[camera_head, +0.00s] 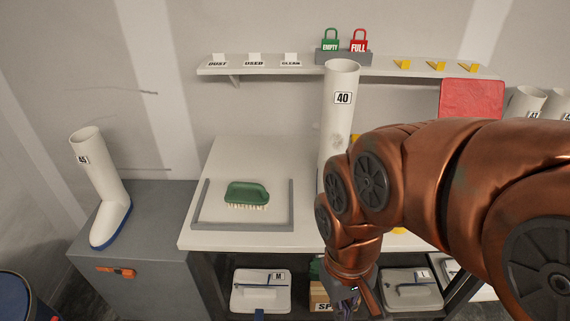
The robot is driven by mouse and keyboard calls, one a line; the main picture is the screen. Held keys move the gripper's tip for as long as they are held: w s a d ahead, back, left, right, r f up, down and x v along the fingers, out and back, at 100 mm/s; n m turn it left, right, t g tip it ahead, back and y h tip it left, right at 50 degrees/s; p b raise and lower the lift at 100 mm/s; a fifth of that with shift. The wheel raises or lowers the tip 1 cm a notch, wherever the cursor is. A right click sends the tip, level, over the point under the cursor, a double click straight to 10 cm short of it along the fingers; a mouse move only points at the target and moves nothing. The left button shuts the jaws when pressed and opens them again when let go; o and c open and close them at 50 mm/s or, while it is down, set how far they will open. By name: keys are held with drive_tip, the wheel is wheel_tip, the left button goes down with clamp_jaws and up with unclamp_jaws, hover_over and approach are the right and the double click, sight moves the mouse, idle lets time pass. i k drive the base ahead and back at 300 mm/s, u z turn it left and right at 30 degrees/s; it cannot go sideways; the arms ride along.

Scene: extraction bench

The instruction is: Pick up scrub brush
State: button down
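A scrub brush (246,193) with a green back and pale bristles lies bristles down on the white bench top (248,153). It sits inside a low grey frame (243,226) on the left part of the bench. My copper-coloured arm reaches in from the right. My gripper (360,300) hangs at the bottom centre, in front of the bench edge and lower right of the brush, apart from it. Its fingers are dark, small and partly cut off by the picture's bottom edge, so their opening is unclear.
A tall white boot marked 40 (340,110) stands right of the brush. Another boot (101,190) stands on a grey cabinet (150,225) at left. A shelf (290,69) with tags and padlocks runs behind. Trays (262,291) sit below the bench.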

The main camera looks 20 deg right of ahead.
sight(240, 194)
drive_tip(key=k, duration=0.5)
drive_tip(key=z, duration=0.9)
drive_tip(key=i, duration=0.8)
drive_tip(key=u, duration=2.7)
